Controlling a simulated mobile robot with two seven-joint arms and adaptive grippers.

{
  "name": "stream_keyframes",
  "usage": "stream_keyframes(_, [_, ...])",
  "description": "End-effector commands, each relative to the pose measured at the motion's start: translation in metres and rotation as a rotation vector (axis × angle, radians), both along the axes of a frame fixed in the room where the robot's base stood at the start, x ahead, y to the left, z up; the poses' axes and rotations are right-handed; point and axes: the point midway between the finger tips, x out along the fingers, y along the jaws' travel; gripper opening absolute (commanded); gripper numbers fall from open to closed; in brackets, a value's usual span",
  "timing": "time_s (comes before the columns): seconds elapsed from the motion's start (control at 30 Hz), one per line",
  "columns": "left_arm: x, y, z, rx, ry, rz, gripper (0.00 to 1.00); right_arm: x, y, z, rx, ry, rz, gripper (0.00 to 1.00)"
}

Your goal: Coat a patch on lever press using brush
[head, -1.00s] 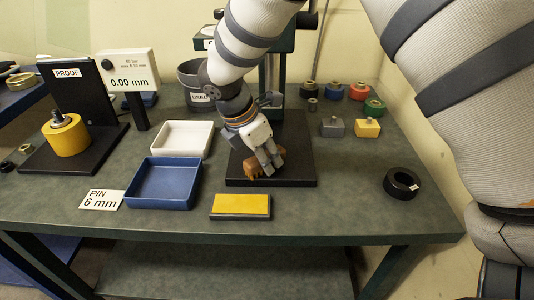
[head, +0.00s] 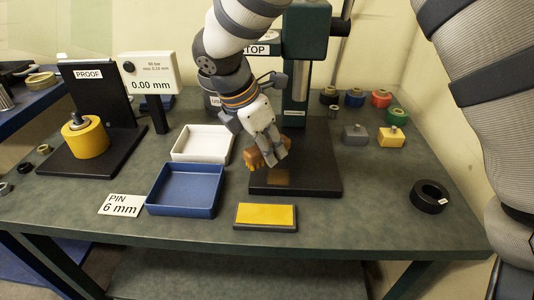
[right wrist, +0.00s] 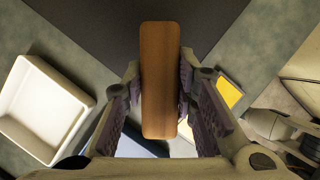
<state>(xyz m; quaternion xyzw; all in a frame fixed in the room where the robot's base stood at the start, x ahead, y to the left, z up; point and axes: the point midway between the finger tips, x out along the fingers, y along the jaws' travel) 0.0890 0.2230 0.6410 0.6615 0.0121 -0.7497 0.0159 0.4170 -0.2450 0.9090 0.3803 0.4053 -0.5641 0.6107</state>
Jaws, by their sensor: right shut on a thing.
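My right gripper (head: 272,148) is shut on the brush (head: 262,158), a brown wooden block with a yellowish lower edge. The right wrist view shows the brush's long wooden back (right wrist: 160,80) between the two gripper pads (right wrist: 160,95). The gripper holds the brush near the left edge of the lever press's black base (head: 310,180); whether it touches is unclear. The lever press has a dark green column (head: 298,80) behind the base, with its head partly hidden by my arm. My left gripper is out of view.
A white tray (head: 176,158) and a blue tray (head: 152,203) stand left of the press. A yellow-topped pad (head: 266,224) lies in front. A black ring (head: 429,203) and several coloured blocks and pots are at the right. The PROOF stand (head: 88,158) is at the left.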

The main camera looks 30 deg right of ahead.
Motion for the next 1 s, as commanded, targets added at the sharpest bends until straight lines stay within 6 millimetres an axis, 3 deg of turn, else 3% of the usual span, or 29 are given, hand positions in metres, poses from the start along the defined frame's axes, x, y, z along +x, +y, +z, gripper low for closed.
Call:
stream_keyframes(0.37, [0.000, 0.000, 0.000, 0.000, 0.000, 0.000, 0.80, -0.007, 0.002, 0.030, 0.000, 0.000, -0.004, 0.04])
stream_keyframes(1.0, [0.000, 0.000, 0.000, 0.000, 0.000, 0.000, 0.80, -0.007, 0.002, 0.031, 0.000, 0.000, -0.004, 0.04])
